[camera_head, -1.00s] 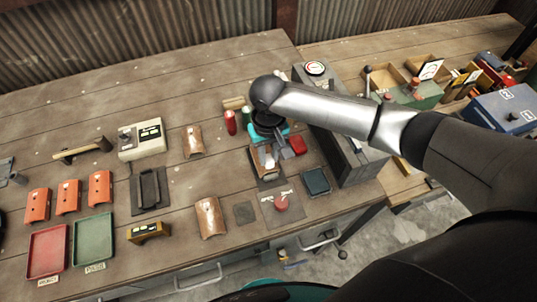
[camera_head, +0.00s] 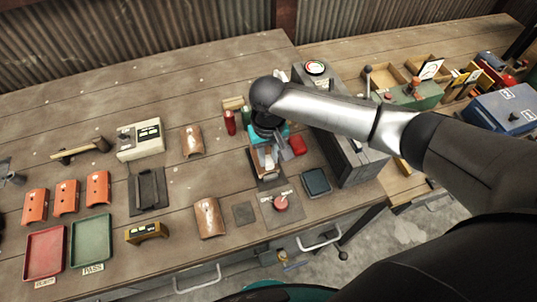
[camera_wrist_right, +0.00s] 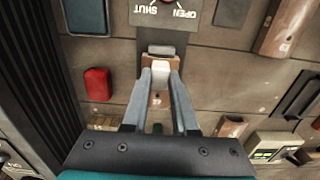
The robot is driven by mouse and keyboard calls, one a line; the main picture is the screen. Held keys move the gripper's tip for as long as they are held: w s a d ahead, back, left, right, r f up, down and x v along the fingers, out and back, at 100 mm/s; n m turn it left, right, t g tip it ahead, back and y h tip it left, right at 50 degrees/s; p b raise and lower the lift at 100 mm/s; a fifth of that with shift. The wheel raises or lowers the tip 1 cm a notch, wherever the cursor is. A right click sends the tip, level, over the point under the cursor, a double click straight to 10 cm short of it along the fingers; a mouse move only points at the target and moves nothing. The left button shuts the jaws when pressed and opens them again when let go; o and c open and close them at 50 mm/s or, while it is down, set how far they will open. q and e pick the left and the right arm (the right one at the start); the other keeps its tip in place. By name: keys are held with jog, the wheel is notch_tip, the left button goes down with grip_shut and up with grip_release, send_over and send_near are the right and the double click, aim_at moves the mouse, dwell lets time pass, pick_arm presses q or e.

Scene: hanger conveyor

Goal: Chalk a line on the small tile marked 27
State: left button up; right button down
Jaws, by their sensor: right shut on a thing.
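My right gripper (camera_head: 266,160) is shut on a small white block (camera_wrist_right: 160,74), which looks like chalk. It is over a brown tile (camera_wrist_right: 153,101) that sits on a dark plate (camera_head: 270,184). The fingers hide part of this tile, and I cannot tell whether the white block touches it. Other brown curved tiles lie on the bench, one at the back (camera_head: 192,140) and one near the front (camera_head: 208,217). No number 27 is readable on any tile. My left gripper is not in view.
A red knob on an OPEN/SHUT plate (camera_head: 281,203) is close to the front edge. A red block (camera_head: 298,145) and a dark grey machine (camera_head: 352,160) stand right of the gripper. Orange tiles (camera_head: 67,197), a red tray (camera_head: 45,252) and a green tray (camera_head: 91,241) lie left.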

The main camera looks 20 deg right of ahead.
jog(key=shift+f, duration=0.55)
dwell(0.4)
jog(key=shift+w, duration=0.15)
jog(key=shift+w+b, duration=0.3)
jog(key=shift+w, duration=0.35)
jog(key=shift+s+p, duration=0.7)
jog(key=shift+p, duration=0.25)
jog(key=shift+s+f, duration=0.1)
jog(key=shift+s, duration=0.1)
jog(key=shift+w, duration=0.2)
